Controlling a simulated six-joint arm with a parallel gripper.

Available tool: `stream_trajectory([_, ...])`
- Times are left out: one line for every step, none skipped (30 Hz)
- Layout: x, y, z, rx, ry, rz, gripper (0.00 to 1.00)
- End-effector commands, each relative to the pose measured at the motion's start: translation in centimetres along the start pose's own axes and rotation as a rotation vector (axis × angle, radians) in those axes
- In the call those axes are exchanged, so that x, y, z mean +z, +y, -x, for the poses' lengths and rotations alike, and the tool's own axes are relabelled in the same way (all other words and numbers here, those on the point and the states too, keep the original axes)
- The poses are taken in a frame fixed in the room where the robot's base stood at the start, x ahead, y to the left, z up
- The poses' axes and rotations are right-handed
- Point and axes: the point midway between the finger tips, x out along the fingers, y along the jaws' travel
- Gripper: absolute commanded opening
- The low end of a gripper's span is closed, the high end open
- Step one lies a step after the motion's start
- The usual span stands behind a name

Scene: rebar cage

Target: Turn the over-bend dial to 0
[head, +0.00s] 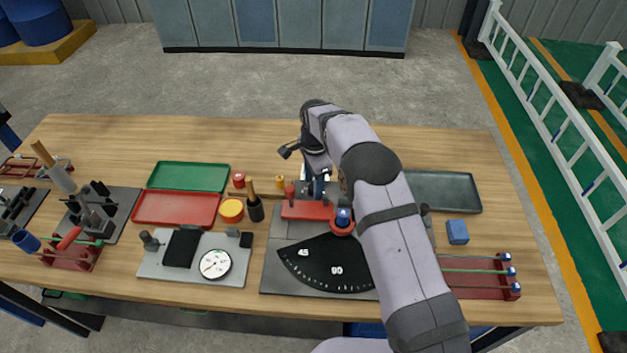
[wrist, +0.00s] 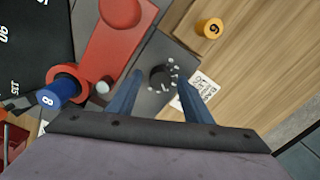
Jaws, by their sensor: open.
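The over-bend dial (wrist: 162,76) is a small black knob with white marks around it, on a grey plate (wrist: 150,55) in the wrist view. I cannot read its setting. My gripper (wrist: 160,82) is open, with one blue finger on each side of the dial; I cannot tell whether the fingers touch it. In the head view my gripper (head: 318,186) is over the back of the bender's grey base plate (head: 282,262), and my arm and gripper hide the dial there.
A red bending arm (wrist: 112,45) and a blue spool marked 8 (wrist: 52,96) on a red ring lie left of the dial. A yellow spool marked 6 (wrist: 210,28) and a white printed card (wrist: 204,86) are to the right. A dark tray (head: 445,190) stands right of my arm.

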Motion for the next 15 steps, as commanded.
stream_trajectory([0.01,0.02,-0.18,0.001,0.000,0.000,0.46])
stream_trajectory([0.00,0.01,-0.28,0.000,0.000,0.000,0.46])
stream_trajectory([0.00,0.00,-0.38,0.000,0.000,0.000,0.46])
stream_trajectory([0.00,-0.01,-0.42,-0.001,0.000,0.000,0.46])
stream_trajectory([0.00,-0.01,-0.44,-0.001,0.000,0.000,0.46])
stream_trajectory([0.00,-0.02,-0.45,-0.001,0.000,0.000,0.46])
stream_trajectory([0.00,-0.02,-0.45,-0.001,0.000,0.000,0.46])
stream_trajectory([0.00,-0.02,-0.45,-0.001,0.000,0.000,0.46])
stream_trajectory([0.00,-0.02,-0.44,-0.001,0.000,0.000,0.46])
stream_trajectory([0.00,-0.02,-0.44,-0.001,0.000,0.000,0.46])
stream_trajectory([0.00,-0.02,-0.44,-0.001,0.000,0.000,0.41])
stream_trajectory([0.00,-0.02,-0.43,-0.001,0.000,0.000,0.31])
stream_trajectory([0.00,-0.02,-0.43,-0.001,0.000,0.000,0.24])
stream_trajectory([0.00,-0.02,-0.42,-0.001,0.000,0.000,0.17])
stream_trajectory([0.00,-0.02,-0.42,-0.001,0.000,0.000,0.07])
